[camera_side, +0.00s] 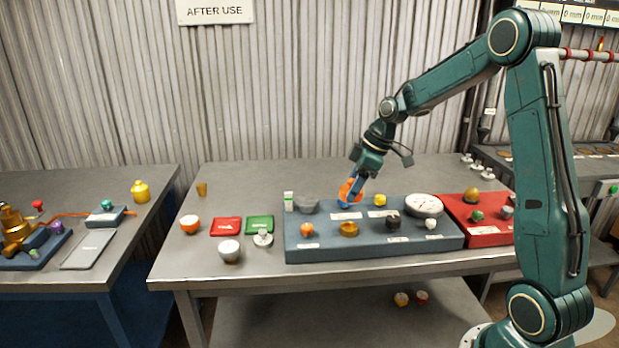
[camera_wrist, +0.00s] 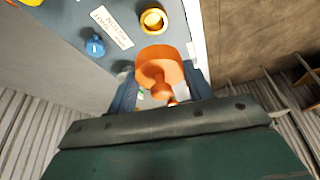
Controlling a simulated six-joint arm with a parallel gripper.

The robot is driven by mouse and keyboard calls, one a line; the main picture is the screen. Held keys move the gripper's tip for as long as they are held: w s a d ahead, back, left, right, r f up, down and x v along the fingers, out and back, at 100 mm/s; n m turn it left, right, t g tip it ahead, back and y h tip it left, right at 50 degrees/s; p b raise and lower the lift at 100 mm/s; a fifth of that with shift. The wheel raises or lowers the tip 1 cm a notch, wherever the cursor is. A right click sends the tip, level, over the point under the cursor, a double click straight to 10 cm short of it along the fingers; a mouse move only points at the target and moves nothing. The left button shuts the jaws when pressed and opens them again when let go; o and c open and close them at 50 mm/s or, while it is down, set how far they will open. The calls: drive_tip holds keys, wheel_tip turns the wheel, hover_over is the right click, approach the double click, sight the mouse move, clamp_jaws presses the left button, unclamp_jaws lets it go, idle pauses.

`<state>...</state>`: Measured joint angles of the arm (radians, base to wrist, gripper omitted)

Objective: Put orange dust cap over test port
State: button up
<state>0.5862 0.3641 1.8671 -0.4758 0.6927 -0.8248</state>
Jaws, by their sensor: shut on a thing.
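My gripper (camera_side: 350,194) is shut on the orange dust cap (camera_side: 345,188) and holds it over the back left part of a blue-grey block (camera_side: 330,250). In the wrist view my gripper (camera_wrist: 160,88) has the cap (camera_wrist: 160,62) between its two blue fingers, with an orange knob on it. A brass ring-shaped fitting (camera_wrist: 153,20) lies just beyond the cap; a brass fitting (camera_side: 348,229) also stands at the block's front. I cannot tell which fitting is the test port, as the labels are too small or blurred. The cap hides what lies under it.
A red block (camera_side: 480,236) adjoins on the right. Red (camera_side: 226,226) and green (camera_side: 259,225) trays lie left.

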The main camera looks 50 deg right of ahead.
drive_tip(key=shift+f, duration=1.65)
drive_tip(key=shift+f, duration=2.15)
drive_tip(key=shift+f, duration=0.6)
drive_tip(key=o, duration=1)
drive_tip(key=shift+c, duration=0.2)
drive_tip(key=shift+r, duration=0.15)
drive_tip(key=shift+r, duration=0.55)
drive_tip(key=v, duration=1.1)
drive_tip(key=shift+s+d+r, duration=0.2)
drive_tip(key=shift+r, duration=0.15)
